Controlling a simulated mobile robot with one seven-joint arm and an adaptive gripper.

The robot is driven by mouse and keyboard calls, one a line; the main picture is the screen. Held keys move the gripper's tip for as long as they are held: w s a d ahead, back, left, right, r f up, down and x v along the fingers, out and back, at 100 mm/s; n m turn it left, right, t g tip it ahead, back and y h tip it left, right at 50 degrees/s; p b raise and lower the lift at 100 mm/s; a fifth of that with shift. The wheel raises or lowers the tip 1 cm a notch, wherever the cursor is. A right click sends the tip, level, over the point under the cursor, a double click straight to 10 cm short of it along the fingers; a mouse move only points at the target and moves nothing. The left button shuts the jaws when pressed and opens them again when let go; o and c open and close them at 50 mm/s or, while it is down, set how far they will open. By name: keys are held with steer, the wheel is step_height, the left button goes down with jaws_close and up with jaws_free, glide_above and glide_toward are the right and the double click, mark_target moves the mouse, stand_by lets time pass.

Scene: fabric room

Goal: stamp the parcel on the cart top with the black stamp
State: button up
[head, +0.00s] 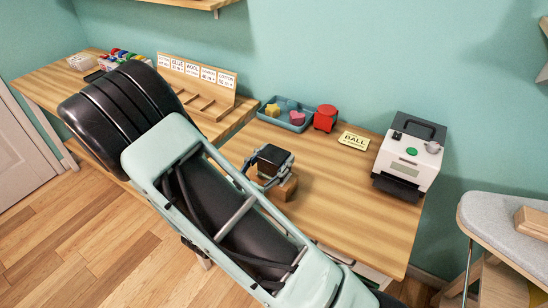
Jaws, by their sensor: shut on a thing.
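My gripper (264,173) shows in the head view just past the pale green arm link, around the middle of the picture. It is shut on a black, boxy thing, which I take for the black stamp (273,156). A small brown block, which looks like the parcel (284,190), lies just below it on the wooden top (330,205). The gripper and the arm link hide part of the block. I cannot tell whether the stamp touches it.
Behind are a blue tray (270,119) with coloured pieces, a red box (326,118) and a yellow card (354,141). A white machine (408,160) stands at the right. A wooden rack (205,84) is at the left. The top's front right is clear.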

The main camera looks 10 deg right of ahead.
steer(key=shift+r+p, duration=2.5)
steer(key=shift+r, duration=0.45)
steer(key=shift+f, duration=0.1)
steer(key=shift+a, duration=0.1)
